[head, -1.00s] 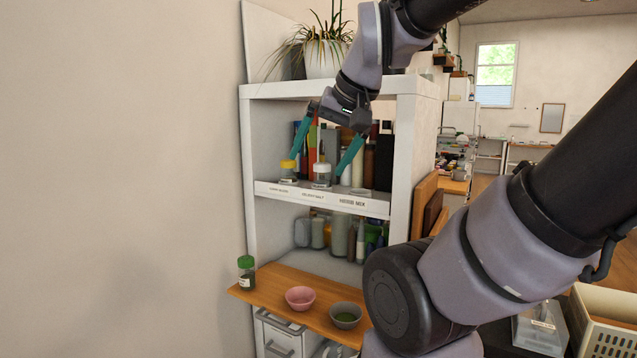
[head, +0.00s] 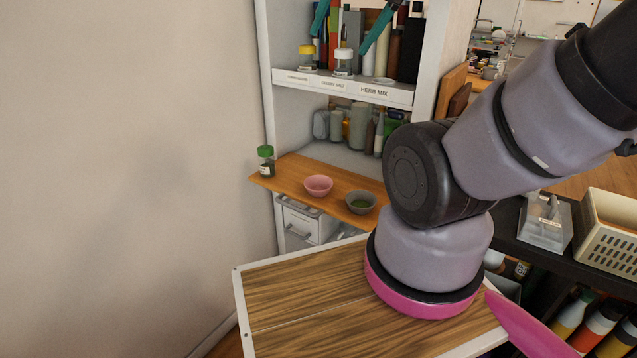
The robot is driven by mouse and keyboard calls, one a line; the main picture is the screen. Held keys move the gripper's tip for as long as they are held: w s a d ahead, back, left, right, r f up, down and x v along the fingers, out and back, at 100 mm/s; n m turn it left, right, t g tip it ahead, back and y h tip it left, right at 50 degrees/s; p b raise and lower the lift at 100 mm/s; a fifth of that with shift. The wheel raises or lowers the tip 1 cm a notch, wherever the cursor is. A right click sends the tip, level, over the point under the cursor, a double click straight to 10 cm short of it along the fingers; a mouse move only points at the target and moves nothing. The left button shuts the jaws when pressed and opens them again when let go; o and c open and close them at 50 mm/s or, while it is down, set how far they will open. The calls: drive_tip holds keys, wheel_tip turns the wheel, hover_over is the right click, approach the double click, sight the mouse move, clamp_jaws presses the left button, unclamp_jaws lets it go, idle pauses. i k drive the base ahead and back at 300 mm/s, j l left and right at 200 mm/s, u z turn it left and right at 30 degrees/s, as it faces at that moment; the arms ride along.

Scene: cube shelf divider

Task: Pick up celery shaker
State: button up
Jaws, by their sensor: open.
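The celery shaker, a clear jar with a pale cap (head: 343,62), stands upright on the upper shelf above a small label that appears to read celery salt. My gripper (head: 339,42) is open, its teal fingers pointing down at the top edge of the head view. One fingertip is above and just right of the yellow-capped shaker. The other is right of the celery shaker's cap. Nothing is between the fingers that I can see as held. Whether a finger touches a shaker cannot be told. The gripper's body is out of frame.
A yellow-capped shaker (head: 306,58) stands left of the celery shaker. A flat pale disc lies above the herb mix label (head: 374,91). Books and bottles fill the shelf behind. Below, a wooden ledge (head: 290,172) holds a green-capped shaker (head: 266,161), a pink bowl (head: 318,186) and a grey bowl (head: 361,203).

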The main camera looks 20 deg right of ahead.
sight(344, 57)
drive_tip(key=l+u, duration=0.3)
drive_tip(key=i+l+u, duration=0.1)
drive_tip(key=u, duration=0.25)
drive_tip(key=l+z, duration=0.1)
drive_tip(key=z, duration=0.35)
drive_tip(key=i+z, duration=0.1)
drive_tip(key=z, duration=0.8)
drive_tip(key=i+z, duration=0.15)
drive_tip(key=z, duration=0.3)
drive_tip(key=k+z, duration=0.1)
drive_tip(key=z, duration=0.6)
drive_tip(key=i+u, duration=0.2)
